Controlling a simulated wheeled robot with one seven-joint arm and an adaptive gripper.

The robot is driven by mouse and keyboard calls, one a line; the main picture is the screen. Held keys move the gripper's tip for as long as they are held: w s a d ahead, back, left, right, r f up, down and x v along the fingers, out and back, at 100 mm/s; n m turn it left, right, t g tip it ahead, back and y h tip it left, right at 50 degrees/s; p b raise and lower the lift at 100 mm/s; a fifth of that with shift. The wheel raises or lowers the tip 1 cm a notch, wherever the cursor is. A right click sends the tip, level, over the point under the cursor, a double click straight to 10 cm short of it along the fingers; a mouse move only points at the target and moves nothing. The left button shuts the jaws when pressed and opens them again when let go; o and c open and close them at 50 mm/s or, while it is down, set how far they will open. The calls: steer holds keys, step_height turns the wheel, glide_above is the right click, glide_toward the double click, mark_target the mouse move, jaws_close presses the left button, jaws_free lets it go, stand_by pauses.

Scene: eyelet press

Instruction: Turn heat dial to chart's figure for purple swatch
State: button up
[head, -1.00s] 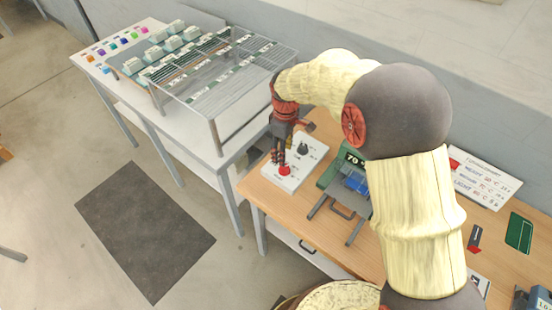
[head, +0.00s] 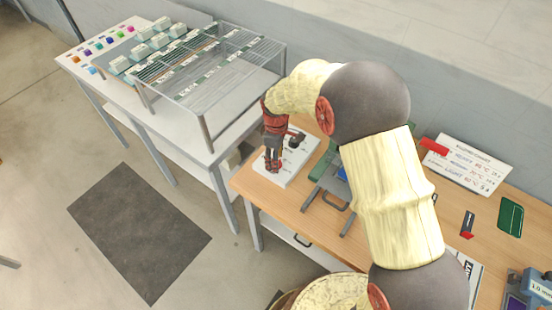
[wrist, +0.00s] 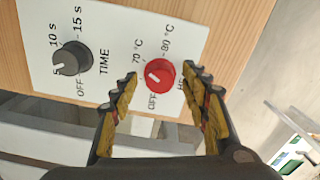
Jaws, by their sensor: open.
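The red heat dial (wrist: 160,75) sits on a white panel (wrist: 106,20) in the wrist view, with OFF, 70 °C and 80 °C printed around it. Its pale pointer mark faces left, between OFF and 70 °C as far as I can tell. My gripper (wrist: 158,98) is open, its fingertips on either side of the dial; I cannot tell whether they touch it. In the head view my gripper (head: 273,165) is low over the panel and hides the dial. The chart (head: 468,165) lies at the right, its small figures hard to read. A purple swatch (head: 109,41) lies among coloured swatches at the far left.
A grey time dial (wrist: 72,61) is beside the heat dial. A green press (head: 322,165) with a grey stand is just right of the panel, partly behind my arm. A wire rack (head: 208,70) stands on the white table. A red piece (head: 434,146) is near the chart.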

steer(key=c, duration=0.4)
steer(key=c, duration=0.7)
steer(key=shift+c, duration=0.3)
steer(key=shift+m, duration=0.4)
steer(key=m+p, duration=0.1)
steer(key=m, duration=0.4)
steer(key=shift+r+m, duration=0.1)
steer(key=shift+m, duration=0.2)
steer(key=m+p, duration=0.1)
steer(key=m, duration=0.4)
steer(key=shift+m, duration=0.4)
steer(key=o, duration=1.2)
steer(key=shift+c, duration=0.2)
